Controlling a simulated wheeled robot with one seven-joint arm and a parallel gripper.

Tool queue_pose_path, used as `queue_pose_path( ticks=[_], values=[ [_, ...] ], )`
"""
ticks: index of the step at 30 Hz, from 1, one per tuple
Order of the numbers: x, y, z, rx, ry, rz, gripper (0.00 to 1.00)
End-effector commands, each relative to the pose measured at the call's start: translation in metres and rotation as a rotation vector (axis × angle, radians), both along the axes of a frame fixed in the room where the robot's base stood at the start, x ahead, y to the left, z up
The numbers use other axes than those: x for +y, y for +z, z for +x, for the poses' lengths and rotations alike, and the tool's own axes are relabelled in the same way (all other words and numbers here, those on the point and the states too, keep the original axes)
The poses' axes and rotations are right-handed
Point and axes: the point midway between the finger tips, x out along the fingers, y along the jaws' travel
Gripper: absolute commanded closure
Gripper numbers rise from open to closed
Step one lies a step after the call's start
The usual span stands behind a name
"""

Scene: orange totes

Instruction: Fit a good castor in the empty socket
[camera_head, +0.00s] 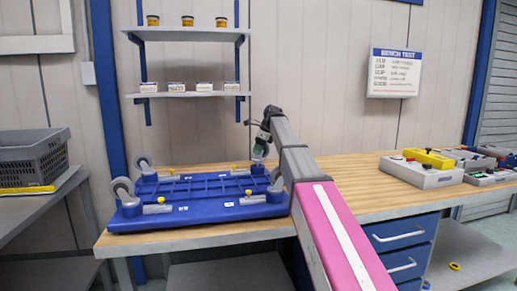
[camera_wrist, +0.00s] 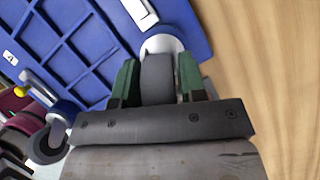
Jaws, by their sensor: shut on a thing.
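A blue dolly base (camera_head: 205,190) lies on the wooden bench with its ribbed underside up. Castors stand at its back left corner (camera_head: 143,163) and front left corner (camera_head: 121,188). My gripper (camera_head: 262,140) is at its back right corner. In the wrist view, the green fingers of my gripper (camera_wrist: 158,85) are shut on the dark wheel of a castor (camera_wrist: 157,72). A pale round part of that castor overlaps the dolly's edge. I cannot tell whether it is seated in a socket. Another castor (camera_wrist: 45,142) shows at lower left. My arm partly hides the front right corner.
A bench-test sign (camera_head: 395,73) hangs on the wall. Grey boxes with a yellow item (camera_head: 428,158) stand at the bench's right. Shelves (camera_head: 187,95) with small containers hang behind the dolly. A grey crate (camera_head: 32,158) stands on the left table. The bench's middle right is bare.

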Motion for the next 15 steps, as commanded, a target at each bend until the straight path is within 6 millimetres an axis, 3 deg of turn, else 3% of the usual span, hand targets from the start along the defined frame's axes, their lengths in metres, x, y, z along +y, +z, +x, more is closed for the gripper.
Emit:
queue_pose_path(
  ticks=[15],
  values=[
    [0.000, -0.012, 0.000, 0.000, 0.001, 0.000, 1.00]
  ],
)
